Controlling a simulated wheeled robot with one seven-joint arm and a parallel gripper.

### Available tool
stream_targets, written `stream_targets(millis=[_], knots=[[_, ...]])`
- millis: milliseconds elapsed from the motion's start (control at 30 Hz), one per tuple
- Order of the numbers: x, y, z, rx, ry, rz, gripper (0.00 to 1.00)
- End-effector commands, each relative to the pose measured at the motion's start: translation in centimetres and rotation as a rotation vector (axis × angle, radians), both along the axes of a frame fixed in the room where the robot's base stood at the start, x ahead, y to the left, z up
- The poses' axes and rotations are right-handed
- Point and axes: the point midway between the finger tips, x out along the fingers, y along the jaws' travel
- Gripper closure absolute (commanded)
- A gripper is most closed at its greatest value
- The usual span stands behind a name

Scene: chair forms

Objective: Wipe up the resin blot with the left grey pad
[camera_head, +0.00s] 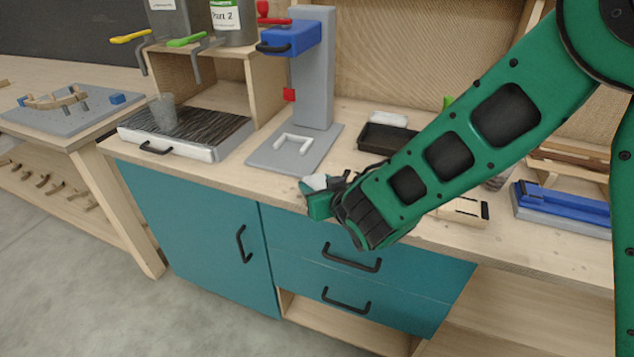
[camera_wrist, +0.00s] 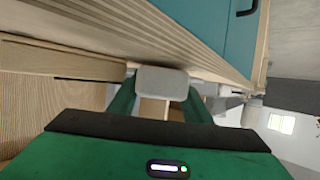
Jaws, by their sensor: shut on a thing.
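My gripper (camera_head: 318,198) is at the bench's front edge, in front of the press's grey base. It is shut on a light grey pad (camera_wrist: 162,82), which sits between the green fingers in the wrist view. A small pale part of this pad (camera_head: 315,182) shows at the fingertips in the head view. A second pale pad (camera_head: 388,119) lies at the black tray (camera_head: 375,137), further back on the bench. I cannot make out the resin blot in either view; my arm covers part of the bench top.
A grey and blue press (camera_head: 312,75) stands behind my gripper. A flat box with a dark striped top (camera_head: 215,128) and a clear cup (camera_head: 163,113) are to the left. A blue-topped tool (camera_head: 565,205) lies at the right. Teal drawers (camera_head: 345,285) are below.

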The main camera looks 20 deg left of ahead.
Motion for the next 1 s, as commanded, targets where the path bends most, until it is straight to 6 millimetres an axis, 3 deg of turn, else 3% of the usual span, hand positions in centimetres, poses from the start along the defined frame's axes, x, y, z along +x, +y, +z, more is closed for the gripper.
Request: stream_targets(millis=[367, 1000], knots=[[-0.7, 0.5, 0.5, 0.001, -0.001, 0.011, 0.93], [-0.9, 0.6, 5.7, 0.002, -0.001, 0.014, 0.93]])
